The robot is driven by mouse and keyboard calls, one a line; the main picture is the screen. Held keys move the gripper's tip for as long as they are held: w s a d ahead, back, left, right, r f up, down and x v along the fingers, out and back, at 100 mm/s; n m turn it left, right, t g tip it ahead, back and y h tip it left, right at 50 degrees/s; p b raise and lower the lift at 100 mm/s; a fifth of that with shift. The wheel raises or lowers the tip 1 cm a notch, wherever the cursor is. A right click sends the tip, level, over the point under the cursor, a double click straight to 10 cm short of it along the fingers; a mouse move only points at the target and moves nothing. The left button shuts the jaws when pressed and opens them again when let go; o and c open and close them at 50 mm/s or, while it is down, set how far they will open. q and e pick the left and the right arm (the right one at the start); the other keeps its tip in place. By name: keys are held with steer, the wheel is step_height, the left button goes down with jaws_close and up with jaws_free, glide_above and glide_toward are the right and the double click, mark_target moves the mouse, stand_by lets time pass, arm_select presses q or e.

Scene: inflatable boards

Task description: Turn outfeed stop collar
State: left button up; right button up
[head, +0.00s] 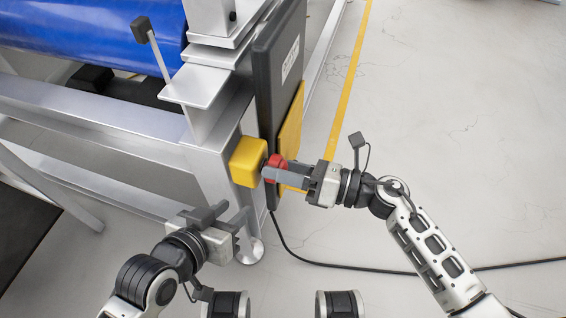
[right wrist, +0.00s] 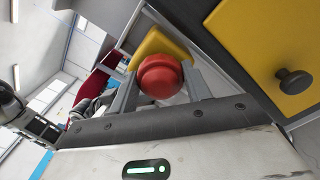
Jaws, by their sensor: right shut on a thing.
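The stop collar is a round red knob (head: 277,161) on the front of a yellow box (head: 247,162) fixed to the metal frame's leg. My right gripper (head: 270,174) reaches it from the right and is shut on the red knob. In the right wrist view the red knob (right wrist: 160,76) sits between the two grey fingers, with the yellow box (right wrist: 158,44) behind it. The fingers hide part of the knob in the head view. My left gripper (head: 236,209) is lower left, apart from the box. Its fingers are spread and empty.
A grey metal frame (head: 100,123) with a blue roller (head: 100,32) fills the left. A dark cabinet (head: 279,60) stands beside the box, with a yellow panel (head: 290,125) bearing a black knob (right wrist: 294,81). A black cable (head: 340,266) crosses the floor.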

stand_by(0.5)
steer(key=o, duration=1)
steer(key=shift+d, duration=0.15)
steer(key=v, duration=1.5)
steer(key=shift+s+d+r, duration=0.1)
steer(key=shift+s+d, duration=0.05)
steer(key=shift+d, duration=0.2)
